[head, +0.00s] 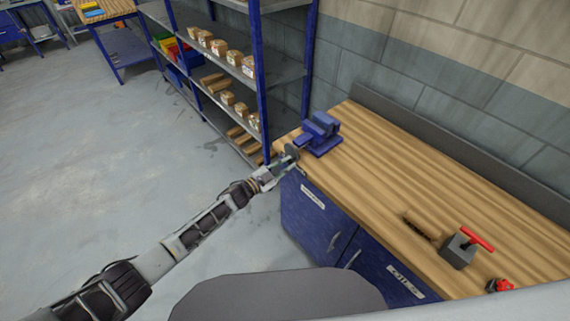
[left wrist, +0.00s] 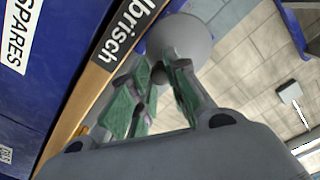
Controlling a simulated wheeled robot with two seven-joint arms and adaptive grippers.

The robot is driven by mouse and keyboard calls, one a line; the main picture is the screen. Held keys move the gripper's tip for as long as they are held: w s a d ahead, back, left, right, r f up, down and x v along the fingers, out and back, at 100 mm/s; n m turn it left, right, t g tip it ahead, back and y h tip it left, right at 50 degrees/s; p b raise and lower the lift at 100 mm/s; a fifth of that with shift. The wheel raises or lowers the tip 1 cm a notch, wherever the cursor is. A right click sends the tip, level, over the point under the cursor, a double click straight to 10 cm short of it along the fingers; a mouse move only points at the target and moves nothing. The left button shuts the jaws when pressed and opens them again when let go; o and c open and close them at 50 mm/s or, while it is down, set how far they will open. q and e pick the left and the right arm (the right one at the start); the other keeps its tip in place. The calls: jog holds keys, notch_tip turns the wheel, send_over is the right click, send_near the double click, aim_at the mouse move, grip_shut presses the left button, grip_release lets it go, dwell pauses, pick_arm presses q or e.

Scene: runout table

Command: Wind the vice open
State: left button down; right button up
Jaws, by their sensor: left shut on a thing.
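A blue vice (head: 320,135) stands on the wooden bench top at its far left corner. A grey round wheel (head: 291,150) is at the vice's front, over the bench edge; it shows as a pale grey disc in the left wrist view (left wrist: 190,38). My left gripper (head: 282,162) is at this wheel. In the left wrist view its green-padded fingers (left wrist: 161,72) are shut on a small grip at the wheel, mostly hidden between them. How far apart the vice jaws stand is too small to tell. My right gripper is not in view.
The bench (head: 390,180) has blue cabinets below. A brush (head: 420,226), a grey block with a red T-handle (head: 458,250) and a red knob (head: 500,285) are at its near end. A blue-framed shelf (head: 256,75) with boxes stands behind the vice. Open floor lies left.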

pick_arm(q)
jog(key=shift+s+d, duration=0.1)
jog(key=shift+d, duration=0.05)
jog(key=shift+r+n+p, duration=0.2)
jog(key=shift+n+p, duration=0.15)
jog(key=shift+n, duration=0.25)
jog(key=c, duration=1.4)
grip_release()
jog(key=shift+c, duration=0.2)
jog(key=shift+f, duration=0.1)
